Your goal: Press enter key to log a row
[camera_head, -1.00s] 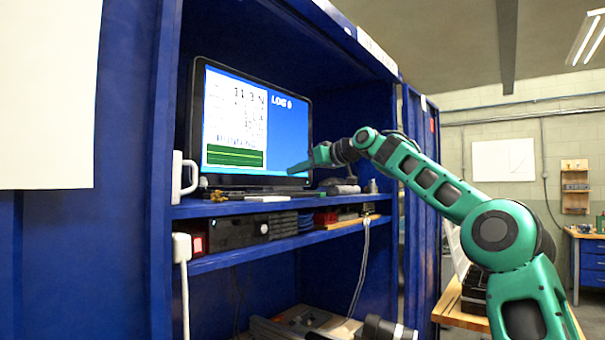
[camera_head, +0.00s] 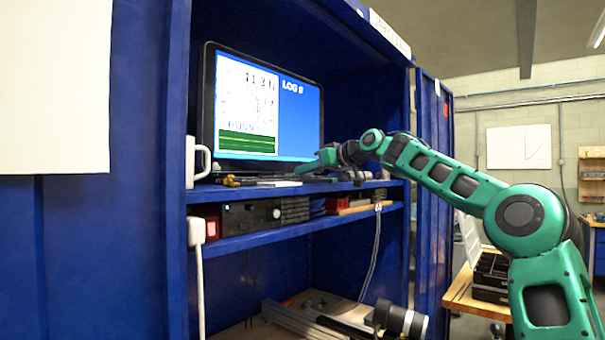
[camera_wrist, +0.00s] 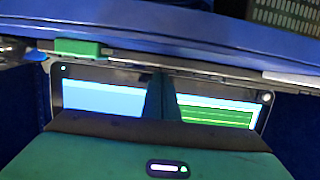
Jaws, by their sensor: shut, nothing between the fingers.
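The monitor (camera_head: 303,125) stands on the upper shelf of the blue cabinet, its lit screen showing "LOG" and a digit too small to read surely. My gripper (camera_head: 298,170) is shut and empty, reaching in from the right just in front of the monitor's lower right part. In the wrist view its fingers (camera_wrist: 160,95) stand dark against the screen (camera_wrist: 225,112). No enter key can be made out clearly. A dark panel with a grid of pale squares (camera_wrist: 288,14) shows at the top right of the wrist view; I cannot tell whether it is a keyboard.
A white mug (camera_head: 198,160) stands at the shelf's left end. Small items and a pale flat thing (camera_head: 275,183) lie on the upper shelf below the screen. A green block (camera_wrist: 78,49) shows near the shelf edge.

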